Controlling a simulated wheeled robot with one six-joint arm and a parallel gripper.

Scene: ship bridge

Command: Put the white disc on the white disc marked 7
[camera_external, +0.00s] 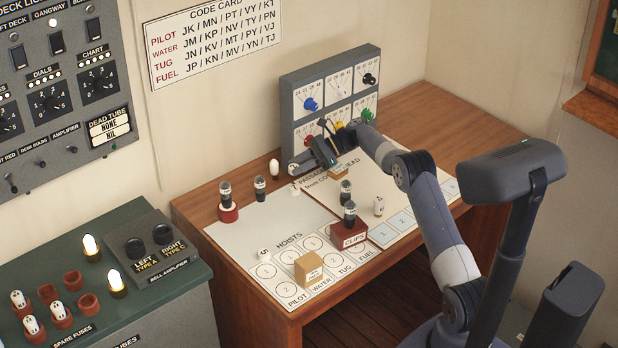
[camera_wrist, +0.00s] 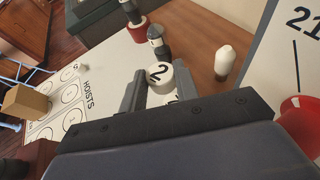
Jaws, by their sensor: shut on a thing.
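My gripper (camera_external: 300,165) reaches over the back left of the chart sheet, near the dial box. In the wrist view its two fingers (camera_wrist: 152,90) are shut on a white disc (camera_wrist: 160,72) with a dark 2 on top. A small white piece below the fingers in the outside view (camera_external: 295,188) appears to be that disc; I cannot tell whether it touches the sheet. Another white disc (camera_external: 263,254) stands by the HOISTS circles and shows in the wrist view (camera_wrist: 79,67). Its mark is too small to read surely. I cannot make out a 7 on any disc.
A dial box (camera_external: 287,110) stands right behind my gripper. Dark-topped tubes (camera_external: 260,188) and a white bulb (camera_external: 274,167) stand to the left. A tan block (camera_external: 308,268) sits on the HOISTS grid, and a red CLIPS block (camera_external: 348,240) stands in front.

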